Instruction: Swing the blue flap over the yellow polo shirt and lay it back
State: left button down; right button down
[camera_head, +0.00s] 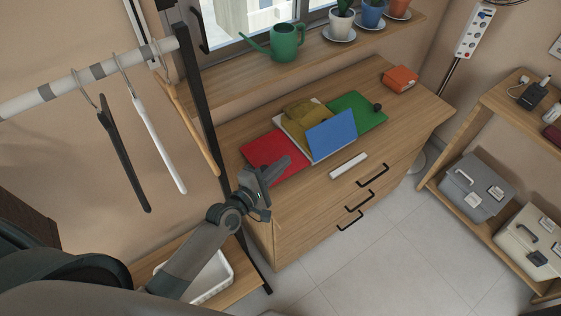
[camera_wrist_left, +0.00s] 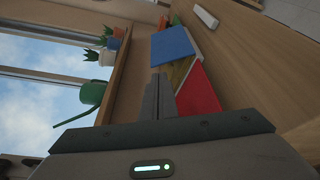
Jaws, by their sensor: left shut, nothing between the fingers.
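The yellow polo shirt (camera_head: 299,113) lies folded on the middle of a folding board on the dresser top. The blue flap (camera_head: 332,135) is at the board's front and covers part of the middle; I cannot tell whether it lies flat or is tilted. In the left wrist view the blue flap (camera_wrist_left: 173,45) shows beyond a strip of yellow shirt (camera_wrist_left: 181,72). The red flap (camera_head: 270,153) is on the left, the green flap (camera_head: 357,110) on the right. My left gripper (camera_head: 280,166) is shut and empty, by the red flap's front edge. My right gripper is not in view.
A white bar (camera_head: 348,166) lies near the dresser's front edge and an orange box (camera_head: 400,79) at the back right. A green watering can (camera_head: 279,45) and potted plants stand on the sill. A clothes rail with hangers (camera_head: 157,140) is at the left.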

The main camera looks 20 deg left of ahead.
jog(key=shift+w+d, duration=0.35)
